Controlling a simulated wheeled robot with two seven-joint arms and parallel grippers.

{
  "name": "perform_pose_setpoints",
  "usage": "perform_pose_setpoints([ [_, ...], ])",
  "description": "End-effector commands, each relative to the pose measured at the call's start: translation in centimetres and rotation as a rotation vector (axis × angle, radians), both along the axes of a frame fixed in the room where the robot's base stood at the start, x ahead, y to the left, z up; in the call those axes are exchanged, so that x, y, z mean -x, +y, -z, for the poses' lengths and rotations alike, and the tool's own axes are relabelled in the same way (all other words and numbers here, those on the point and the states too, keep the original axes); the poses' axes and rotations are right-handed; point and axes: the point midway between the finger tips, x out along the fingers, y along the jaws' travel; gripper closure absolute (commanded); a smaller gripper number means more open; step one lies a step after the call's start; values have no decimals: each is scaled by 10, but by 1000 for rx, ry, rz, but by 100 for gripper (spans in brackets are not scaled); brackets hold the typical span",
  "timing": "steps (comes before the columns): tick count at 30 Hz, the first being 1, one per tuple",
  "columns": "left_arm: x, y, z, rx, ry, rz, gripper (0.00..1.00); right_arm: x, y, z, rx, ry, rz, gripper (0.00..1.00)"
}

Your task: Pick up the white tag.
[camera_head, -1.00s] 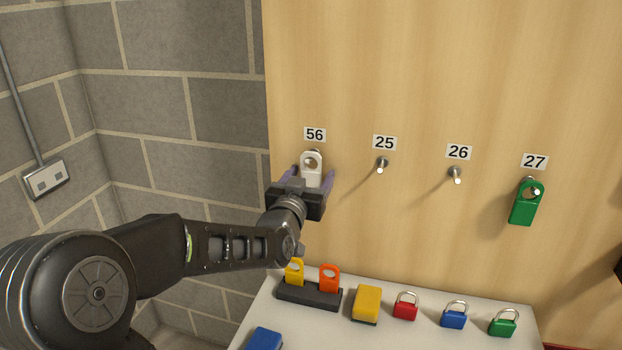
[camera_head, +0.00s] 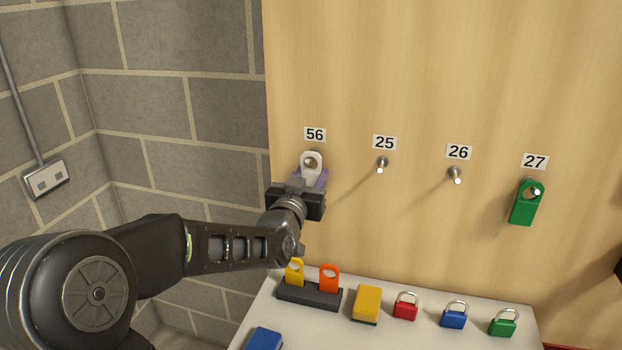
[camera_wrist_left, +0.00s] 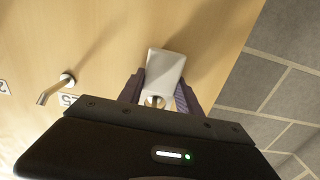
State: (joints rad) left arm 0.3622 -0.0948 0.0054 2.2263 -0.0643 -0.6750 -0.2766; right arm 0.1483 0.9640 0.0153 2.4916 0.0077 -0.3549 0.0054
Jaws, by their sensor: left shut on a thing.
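The white tag (camera_head: 311,161) hangs at the peg under the label 56 on the wooden panel, its ring-shaped top around the peg's place. My left gripper (camera_head: 312,178) is shut on the tag from below, one finger on each side. In the left wrist view the tag (camera_wrist_left: 165,72) sits between the two purple fingers (camera_wrist_left: 160,92). The lower part of the tag is hidden by the gripper in the head view. My right gripper is in neither view.
Pegs 25 (camera_head: 382,164) and 26 (camera_head: 456,175) are bare. A green tag (camera_head: 526,203) hangs at 27. Below, a white table (camera_head: 395,338) bears a dark holder (camera_head: 309,295) with yellow and orange tags, a yellow block (camera_head: 367,303) and several padlocks. A brick wall stands left.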

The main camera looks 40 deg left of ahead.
Motion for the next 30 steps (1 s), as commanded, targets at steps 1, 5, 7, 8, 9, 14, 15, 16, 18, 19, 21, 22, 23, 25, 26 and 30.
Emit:
perform_pose_setpoints([
  [1, 0, 0, 0, 0, 0, 0, 97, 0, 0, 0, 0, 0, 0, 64],
  [5, 0, 0, -1, 0, -1, 0, 97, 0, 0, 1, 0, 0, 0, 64],
  [7, 0, 0, -3, -1, -2, 0, 97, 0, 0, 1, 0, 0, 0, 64],
  [8, 0, 0, -4, -2, -3, -1, 97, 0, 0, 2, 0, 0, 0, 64],
  [9, 0, 0, -6, -2, -3, -1, 97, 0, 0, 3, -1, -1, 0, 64],
  [14, 3, 0, -15, -1, -3, -1, 97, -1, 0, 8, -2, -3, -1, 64],
  [15, 7, -2, -15, -1, -3, -1, 97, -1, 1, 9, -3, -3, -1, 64],
  [16, 11, -3, -15, -1, -2, -1, 97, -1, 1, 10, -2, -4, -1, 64],
  [18, 20, -7, -15, -1, -4, -1, 97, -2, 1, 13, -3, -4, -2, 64],
  [19, 25, -8, -14, -1, -3, -1, 97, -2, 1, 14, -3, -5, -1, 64],
  [21, 37, -12, -14, -1, -4, -1, 97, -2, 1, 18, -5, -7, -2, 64],
  [22, 43, -14, -14, -1, -4, -1, 97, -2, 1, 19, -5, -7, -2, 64],
  [23, 49, -16, -15, -2, -5, -2, 97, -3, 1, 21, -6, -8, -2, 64],
  [25, 66, -22, -14, -2, -6, -2, 97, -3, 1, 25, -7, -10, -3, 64],
  [26, 73, -25, -15, -3, -6, -2, 97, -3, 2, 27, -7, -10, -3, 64],
  [30, 110, -37, -15, -4, -7, -2, 97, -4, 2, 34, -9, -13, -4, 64],
])
